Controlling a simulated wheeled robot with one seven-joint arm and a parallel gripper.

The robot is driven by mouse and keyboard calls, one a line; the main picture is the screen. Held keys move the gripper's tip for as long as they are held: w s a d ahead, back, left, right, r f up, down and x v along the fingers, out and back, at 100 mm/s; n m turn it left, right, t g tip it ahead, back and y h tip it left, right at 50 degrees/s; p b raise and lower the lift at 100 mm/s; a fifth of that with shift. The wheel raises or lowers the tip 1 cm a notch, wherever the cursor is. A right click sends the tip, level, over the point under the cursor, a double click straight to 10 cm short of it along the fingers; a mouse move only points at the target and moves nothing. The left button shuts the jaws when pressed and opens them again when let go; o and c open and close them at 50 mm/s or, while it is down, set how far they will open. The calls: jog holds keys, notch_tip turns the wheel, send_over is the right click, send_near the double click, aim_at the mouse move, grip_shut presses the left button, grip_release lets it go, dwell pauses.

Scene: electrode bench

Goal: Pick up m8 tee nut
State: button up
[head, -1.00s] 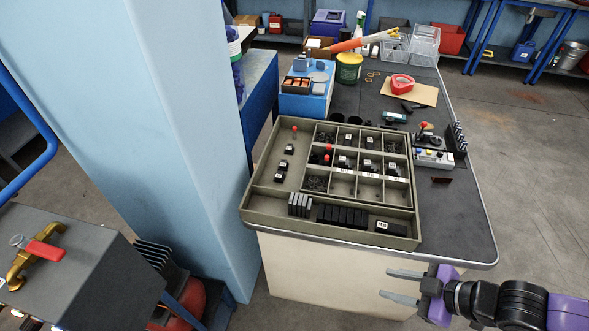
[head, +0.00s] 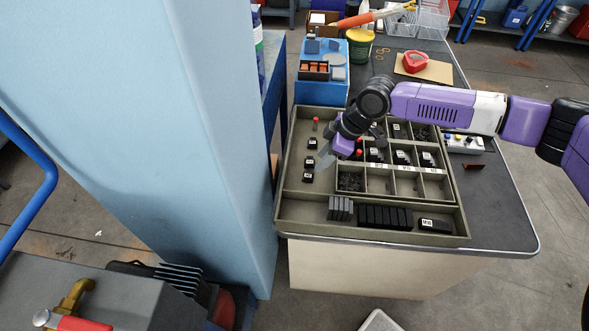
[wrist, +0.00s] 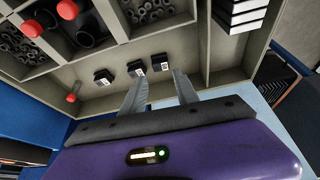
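Three small black blocks with white labels sit in a row in the left compartment of the grey-green tray (head: 285,200). They are the far block (head: 312,143), the middle block (head: 309,162) and the near block (head: 307,177). Their labels are too small to read, so I cannot tell which is the M8 tee nut. In the wrist view the blocks show as a left (wrist: 103,78), a middle (wrist: 136,69) and a right one (wrist: 160,63). My gripper (head: 324,160) is over this compartment, beside the blocks. Its fingers (wrist: 160,82) are apart, with nothing between them.
Divider walls and small bins lie to the right, partly hidden by my arm. Dark upright plates (head: 340,208) and a row of black blocks (head: 385,216) fill the front compartment. A blue pillar (head: 190,130) stands left of the tray.

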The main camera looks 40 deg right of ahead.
aim_at(309, 174)
jog(key=shift+w+a+f, duration=0.3)
jog(key=shift+w+f, duration=0.25)
jog(key=shift+w, duration=0.05)
jog(key=x, duration=0.4)
jog(key=p+x, duration=0.1)
jog(key=x, duration=0.1)
jog(key=shift+s+f, duration=0.25)
jog(key=shift+f, duration=0.1)
jog(key=shift+c, duration=0.5)
grip_shut()
